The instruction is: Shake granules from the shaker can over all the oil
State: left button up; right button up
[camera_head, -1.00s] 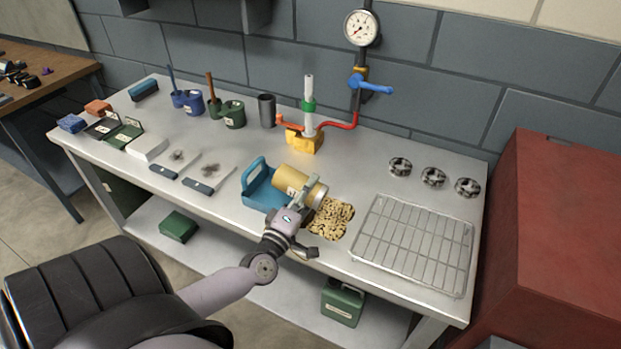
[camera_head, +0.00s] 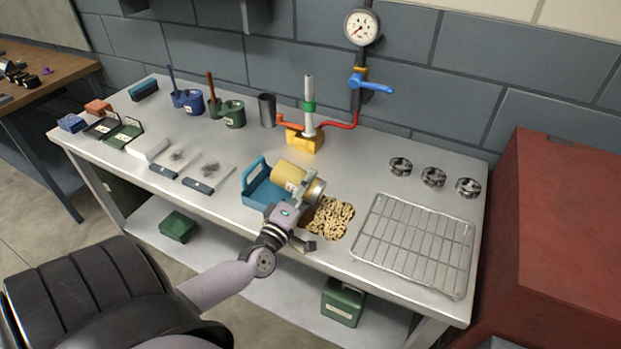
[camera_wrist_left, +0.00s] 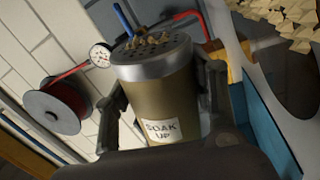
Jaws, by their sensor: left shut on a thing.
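My left gripper (camera_head: 300,207) is shut on the shaker can (camera_head: 287,174), a tan cylinder with a metal cap. The can lies tilted nearly on its side in the head view, cap to the lower right, above the table. In the left wrist view the can (camera_wrist_left: 158,95) sits between both fingers, with a "SOAK UP" label and several granules on its perforated top. A patch of pale granules (camera_head: 331,217) lies on the table just right of the cap. Dark oil (camera_head: 306,220) shows at its left edge, partly hidden by the gripper. My right gripper is not in view.
A wire rack (camera_head: 415,245) lies to the right of the granules. A pump fitting on a yellow block (camera_head: 304,140) stands behind. Two flat tools (camera_head: 198,185) lie at left.

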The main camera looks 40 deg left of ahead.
pick_arm(q)
jog(key=shift+s+a, duration=0.15)
jog(key=shift+a, duration=0.6)
jog(key=shift+r, duration=0.1)
jog(key=shift+s, duration=0.15)
jog(key=shift+s+d, duration=0.1)
jog(key=shift+s, duration=0.35)
jog(key=shift+w, duration=0.6)
jog(key=shift+s, duration=0.6)
jog(key=shift+w, duration=0.65)
